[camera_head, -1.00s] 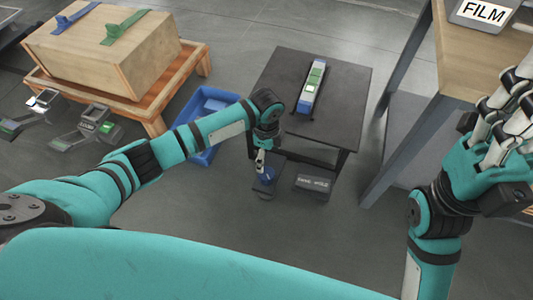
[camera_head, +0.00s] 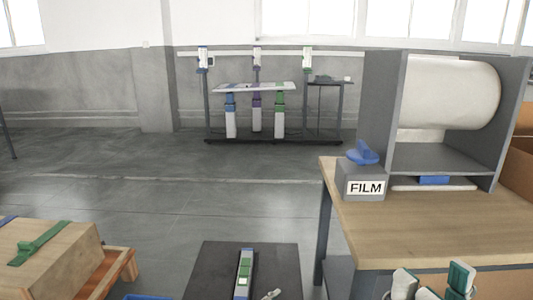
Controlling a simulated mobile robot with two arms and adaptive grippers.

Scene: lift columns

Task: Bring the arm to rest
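In the head view my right gripper (camera_head: 432,282) shows only by its teal and pale fingers at the bottom edge, in front of the wooden workbench. Its fingers stand apart with nothing seen between them; its palm and arm are below the frame. A small pale tip (camera_head: 271,294) at the bottom edge, over the dark table, looks like part of my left gripper. The rest of my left arm is out of view, and I cannot tell that gripper's state.
The workbench (camera_head: 420,228) bears a FILM box (camera_head: 364,188) and a grey stand with a large white roll (camera_head: 453,92). A dark low table (camera_head: 215,272) holds a green-and-white column. A wooden crate (camera_head: 62,255) is at left. Three columns (camera_head: 256,105) stand far back. Open floor lies between.

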